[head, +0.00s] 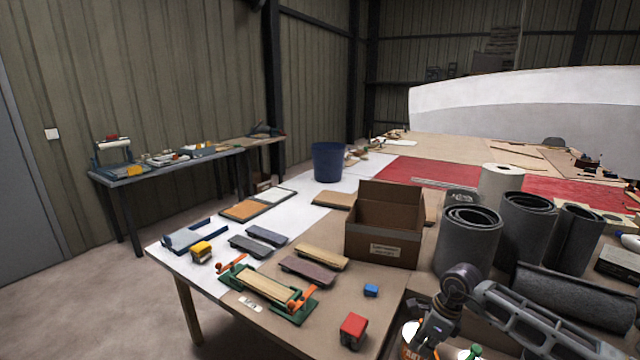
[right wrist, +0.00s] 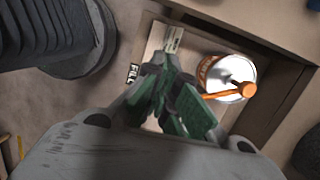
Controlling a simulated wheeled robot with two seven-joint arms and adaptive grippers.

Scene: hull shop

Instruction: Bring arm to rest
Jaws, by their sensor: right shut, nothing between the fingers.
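My right arm (head: 550,318) reaches in from the right in the head view and bends down at the wrist. My right gripper (head: 432,335) points down near the bottom edge, beside an orange-labelled white can (head: 410,338). In the right wrist view the green-padded fingers of the right gripper (right wrist: 172,88) are shut with nothing between them. They hang over a bin whose floor carries the can (right wrist: 225,78), with an orange-handled tool lying across it. I cannot tell the exact height of the fingers over the bin. My left gripper is not in view.
Dark grey rolls (head: 468,245) stand close behind the arm, and another roll (head: 575,298) lies beside it. An open cardboard box (head: 384,240) stands further back. A red block (head: 353,330), a blue block (head: 371,290) and a green clamping frame (head: 262,298) lie to the left.

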